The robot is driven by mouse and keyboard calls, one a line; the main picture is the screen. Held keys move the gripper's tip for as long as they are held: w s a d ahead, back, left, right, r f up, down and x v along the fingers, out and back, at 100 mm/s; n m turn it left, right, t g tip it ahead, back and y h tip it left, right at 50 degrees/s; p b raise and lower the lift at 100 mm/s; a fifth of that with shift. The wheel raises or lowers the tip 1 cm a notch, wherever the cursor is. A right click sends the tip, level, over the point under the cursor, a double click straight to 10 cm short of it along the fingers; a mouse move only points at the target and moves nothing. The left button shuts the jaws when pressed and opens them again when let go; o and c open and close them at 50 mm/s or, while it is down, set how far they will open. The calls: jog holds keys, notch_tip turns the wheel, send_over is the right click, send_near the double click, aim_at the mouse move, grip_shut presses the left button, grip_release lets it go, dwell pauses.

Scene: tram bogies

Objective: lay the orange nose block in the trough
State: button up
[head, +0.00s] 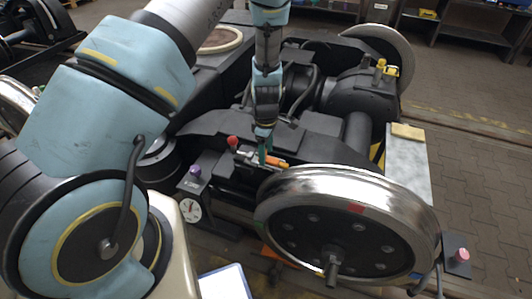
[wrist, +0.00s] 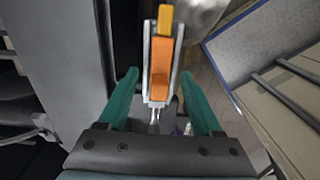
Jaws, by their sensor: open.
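The orange nose block (wrist: 161,70) lies lengthwise between two thin silver rails, which look like the sides of the trough (wrist: 178,62). A yellow piece (wrist: 165,20) sits at its far end. In the head view the orange block (head: 277,162) shows small beside the silver wheel. My gripper (wrist: 158,78) has its teal fingers spread, one on each side of the block and rails, with visible gaps. In the head view my gripper (head: 265,153) points down just over this spot. The block's underside and the trough floor are hidden.
A large silver-rimmed wheel (head: 345,225) stands close in front of the gripper. A red knob (head: 232,142), a purple knob (head: 195,171) and a dial (head: 190,210) are to the left. A grey slab (head: 410,170) lies at the right. Brick floor (head: 480,180) is clear beyond.

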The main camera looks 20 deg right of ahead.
notch_tip(320, 180, up, 10)
jog(key=shift+r+b, duration=0.15)
jog(key=shift+b, duration=0.25)
dwell(0.3)
jog(key=w+a+r+m, duration=0.1)
jog(key=a+r+m, duration=0.2)
jog(key=a+r, duration=0.4)
jog(key=w+a+r+m, duration=0.15)
jog(key=a+r, duration=0.25)
jog(key=a, duration=0.6)
jog(key=s+a+r+m, duration=0.3)
jog(key=a, duration=0.3)
jog(key=s+a+r+m+t, duration=0.1)
jog(key=s+a+r+m, duration=0.2)
jog(key=a, duration=0.4)
jog(key=shift+s+r+t+p, duration=0.25)
jog(key=shift+t+p, duration=0.05)
jog(key=shift+p, duration=0.15)
